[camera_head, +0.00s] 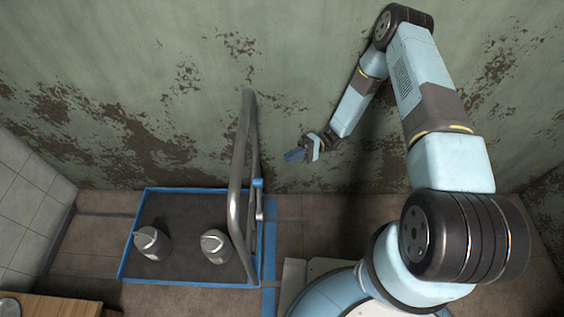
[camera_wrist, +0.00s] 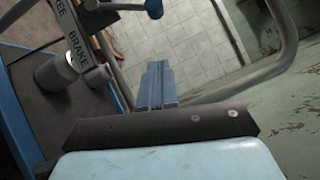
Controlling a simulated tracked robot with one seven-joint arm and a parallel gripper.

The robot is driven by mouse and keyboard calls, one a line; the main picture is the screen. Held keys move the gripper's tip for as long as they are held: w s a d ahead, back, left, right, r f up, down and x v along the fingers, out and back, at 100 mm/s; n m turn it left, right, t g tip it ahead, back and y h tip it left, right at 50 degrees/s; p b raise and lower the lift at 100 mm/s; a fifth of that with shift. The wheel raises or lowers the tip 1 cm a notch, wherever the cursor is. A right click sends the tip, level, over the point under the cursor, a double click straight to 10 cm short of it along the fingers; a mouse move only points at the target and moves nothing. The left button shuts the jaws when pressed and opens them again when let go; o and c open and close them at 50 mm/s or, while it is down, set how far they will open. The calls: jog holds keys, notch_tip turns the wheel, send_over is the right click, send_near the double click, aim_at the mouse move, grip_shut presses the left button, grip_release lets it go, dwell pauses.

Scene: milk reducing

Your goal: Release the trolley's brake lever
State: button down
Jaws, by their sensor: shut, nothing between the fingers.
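The trolley (camera_head: 178,200) has a dark deck with a blue rim and stands on the floor at the lower left of the head view. Its grey tubular handle (camera_head: 238,165) rises at the deck's right end. The brake lever (camera_head: 258,184) has a blue knob and sits beside the handle's lower part. In the wrist view the lever's blue knob (camera_wrist: 154,8) is at the top edge, near a plate (camera_wrist: 72,40) reading "FREE" and "BRAKE". My gripper (camera_head: 293,155) is shut and empty, to the right of the handle and above the lever, apart from both. Its blue fingers (camera_wrist: 157,82) show in the wrist view.
Two metal cans (camera_head: 152,243) (camera_head: 215,246) stand on the deck. A peeling green wall (camera_head: 150,90) is close behind the trolley and my arm. A wooden surface (camera_head: 50,306) is at the lower left. The handle tube (camera_wrist: 265,65) curves close by in the wrist view.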

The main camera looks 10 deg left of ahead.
jog(key=s+d+x, duration=0.2)
jog(key=x, duration=0.9)
jog(key=shift+s+a+r, duration=0.2)
jog(key=shift+a+r, duration=0.1)
jog(key=shift+r, duration=0.1)
jog(key=shift+d, duration=0.1)
